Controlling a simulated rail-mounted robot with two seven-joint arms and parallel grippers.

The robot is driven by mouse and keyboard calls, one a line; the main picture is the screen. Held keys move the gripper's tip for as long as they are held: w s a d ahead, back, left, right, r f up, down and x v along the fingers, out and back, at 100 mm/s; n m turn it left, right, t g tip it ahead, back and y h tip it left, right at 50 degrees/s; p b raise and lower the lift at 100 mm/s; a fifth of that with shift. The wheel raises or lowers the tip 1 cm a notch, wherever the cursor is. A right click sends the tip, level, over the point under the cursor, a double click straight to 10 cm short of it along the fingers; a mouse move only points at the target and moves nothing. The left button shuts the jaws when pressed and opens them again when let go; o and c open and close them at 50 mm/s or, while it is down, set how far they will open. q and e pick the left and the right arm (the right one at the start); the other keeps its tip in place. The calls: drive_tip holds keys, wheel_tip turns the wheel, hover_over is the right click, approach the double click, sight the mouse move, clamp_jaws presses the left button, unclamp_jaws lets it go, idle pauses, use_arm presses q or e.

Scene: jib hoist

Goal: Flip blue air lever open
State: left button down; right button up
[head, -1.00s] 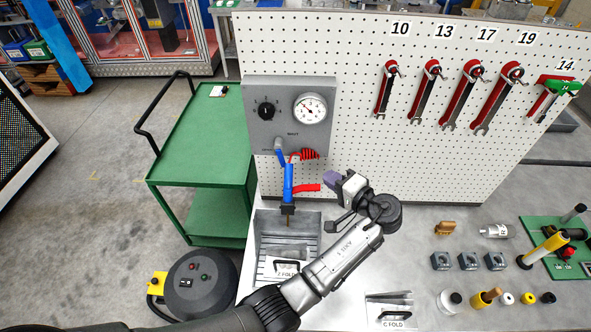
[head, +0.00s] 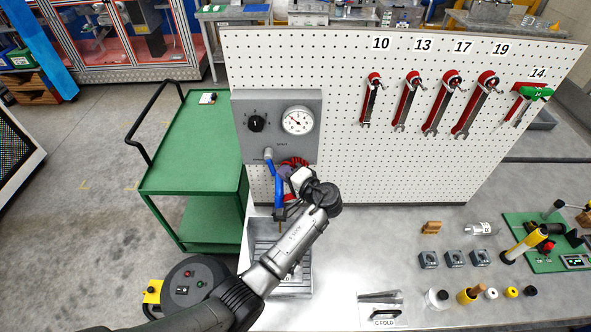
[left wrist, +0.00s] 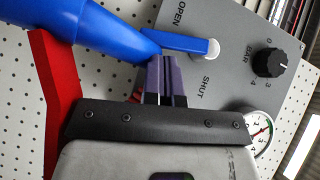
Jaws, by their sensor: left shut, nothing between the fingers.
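The blue air lever (left wrist: 180,41) sits on the grey panel between the OPEN and SHUT markings in the left wrist view. In the head view the lever (head: 269,164) points down from its pale pivot, partly lost among nearby blue parts. My left gripper (left wrist: 162,66) is shut and empty. Its purple fingertips are close beside the lever's free end; I cannot tell whether they touch. In the head view the left gripper (head: 289,176) is in front of the board, just below the panel. My right gripper is not in view.
A blue air gun (head: 278,190) hangs close to my gripper, with a red coiled hose (head: 295,162) behind. The panel carries a black knob (head: 256,123) and a gauge (head: 298,120). Wrenches (head: 407,100) hang to the right. A grey tray (head: 255,240) lies below my arm.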

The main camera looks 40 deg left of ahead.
use_arm(q)
drive_tip(key=shift+s+a+f, duration=0.1)
drive_tip(key=shift+s+a, duration=0.1)
drive_tip(key=shift+a, duration=0.05)
drive_tip(key=shift+s+a+f+m+y+b, duration=0.3)
drive_tip(key=shift+s+a+f+m+y, duration=0.1)
drive_tip(key=shift+s+a+f+m, duration=0.25)
drive_tip(key=shift+w+r, duration=0.15)
drive_tip(key=shift+a, duration=0.1)
